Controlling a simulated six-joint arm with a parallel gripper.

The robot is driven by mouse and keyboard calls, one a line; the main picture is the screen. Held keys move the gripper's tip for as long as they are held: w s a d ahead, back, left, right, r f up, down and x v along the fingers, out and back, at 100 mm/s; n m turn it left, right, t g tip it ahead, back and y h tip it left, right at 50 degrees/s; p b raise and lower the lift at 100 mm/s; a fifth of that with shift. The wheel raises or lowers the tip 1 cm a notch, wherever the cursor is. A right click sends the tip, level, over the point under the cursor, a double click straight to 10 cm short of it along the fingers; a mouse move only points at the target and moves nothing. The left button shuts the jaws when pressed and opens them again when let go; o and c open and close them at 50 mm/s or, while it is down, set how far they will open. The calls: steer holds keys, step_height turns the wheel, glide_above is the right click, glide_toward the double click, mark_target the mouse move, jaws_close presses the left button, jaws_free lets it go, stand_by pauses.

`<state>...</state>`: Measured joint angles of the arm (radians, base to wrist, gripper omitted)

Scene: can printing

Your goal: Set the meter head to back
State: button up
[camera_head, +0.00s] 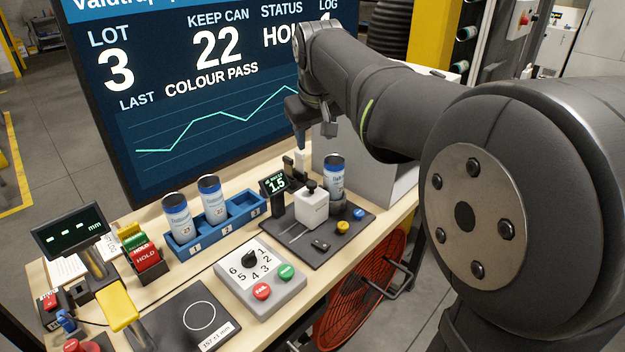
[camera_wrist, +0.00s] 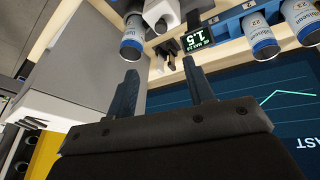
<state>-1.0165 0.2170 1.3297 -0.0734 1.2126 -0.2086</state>
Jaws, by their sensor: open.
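The meter head, a white block with a black knob (camera_head: 311,205), sits on the dark meter base (camera_head: 352,232). Bare slide slots (camera_head: 292,232) show at its lower left. A printed can (camera_head: 335,178) stands upright behind it on the base. A small display (camera_head: 273,184) beside it reads 1.5. My gripper (camera_head: 302,138) is open and empty, above and behind the meter, apart from the head. In the wrist view my gripper's fingers (camera_wrist: 160,70) are spread, with the white head (camera_wrist: 160,12) and the can (camera_wrist: 132,38) beyond them. The head's lower edge is partly hidden.
A blue rack (camera_head: 190,245) holds two cans, with slot 3 empty. A numbered dial box (camera_head: 262,278), yellow and blue buttons (camera_head: 343,227), and a HOLD stamp (camera_head: 146,258) stand nearby. A large screen (camera_head: 190,90) stands behind; a grey box (camera_head: 375,180) is at right.

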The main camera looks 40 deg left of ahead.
mark_target(311, 183)
steer(key=w+a+f+m, duration=0.1)
steer(key=f, duration=0.4)
steer(key=w+a+f+m, duration=0.2)
steer(key=f, duration=0.4)
steer(key=w+a+f+m, duration=0.1)
steer(key=a+f+m, duration=0.1)
steer(key=f, duration=0.3)
steer(key=shift+w+a+f, duration=0.2)
steer(key=shift+w+f, duration=0.1)
steer(key=shift+f, duration=0.1)
steer(key=shift+s, duration=0.1)
jaws_close()
